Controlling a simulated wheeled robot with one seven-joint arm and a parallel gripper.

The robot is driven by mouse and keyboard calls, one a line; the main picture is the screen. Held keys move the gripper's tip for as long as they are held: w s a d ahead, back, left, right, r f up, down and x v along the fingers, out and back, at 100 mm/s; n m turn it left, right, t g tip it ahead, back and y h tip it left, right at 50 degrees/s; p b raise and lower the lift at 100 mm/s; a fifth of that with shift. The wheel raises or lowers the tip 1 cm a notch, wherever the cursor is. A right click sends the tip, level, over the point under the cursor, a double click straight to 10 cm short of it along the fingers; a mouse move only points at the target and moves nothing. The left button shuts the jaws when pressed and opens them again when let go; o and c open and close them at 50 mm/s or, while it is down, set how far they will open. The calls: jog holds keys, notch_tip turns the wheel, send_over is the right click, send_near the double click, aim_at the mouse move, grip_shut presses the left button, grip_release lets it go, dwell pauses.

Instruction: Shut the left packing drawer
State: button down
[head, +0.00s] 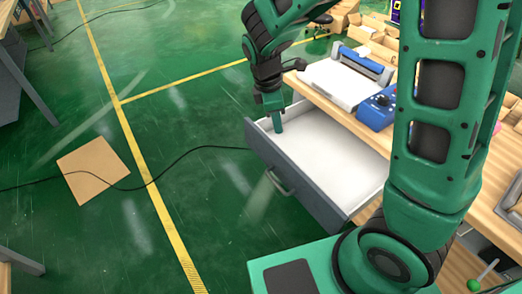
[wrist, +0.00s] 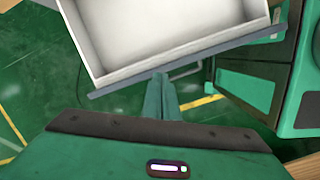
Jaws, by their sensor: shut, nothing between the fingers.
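The packing drawer (head: 318,196) is pulled out from under the wooden table, with a dark grey front, a bar handle (head: 278,182) and a pale, empty inside. In the wrist view the drawer (wrist: 150,40) fills the upper middle, and its handle (wrist: 187,72) shows below the front edge. My gripper (head: 277,128) is shut and empty, pointing down at the drawer's far front corner. In the wrist view its fingertips (wrist: 160,76) overlap the drawer's front edge. I cannot tell whether they touch it.
The wooden table (head: 335,108) carries a blue-and-white device (head: 345,78) and a blue box (head: 376,110). Cardboard boxes (head: 375,35) stand behind. A black cable (head: 200,150) and a flat brown sheet (head: 93,170) lie on the green floor, which is otherwise open left of the drawer.

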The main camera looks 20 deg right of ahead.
jog(key=w+a+f+n, duration=0.2)
jog(key=a+f+n, duration=0.35)
jog(key=a, duration=0.35)
send_near(262, 150)
jog(key=s+a+f, duration=0.3)
jog(key=s+f, duration=0.1)
jog(key=f, duration=0.2)
jog(key=shift+t, duration=0.3)
jog(key=shift+w+d, duration=0.25)
jog(key=shift+d, duration=0.75)
jog(key=shift+w+d, duration=0.25)
jog(key=shift+d, duration=0.75)
jog(key=shift+n, duration=0.25)
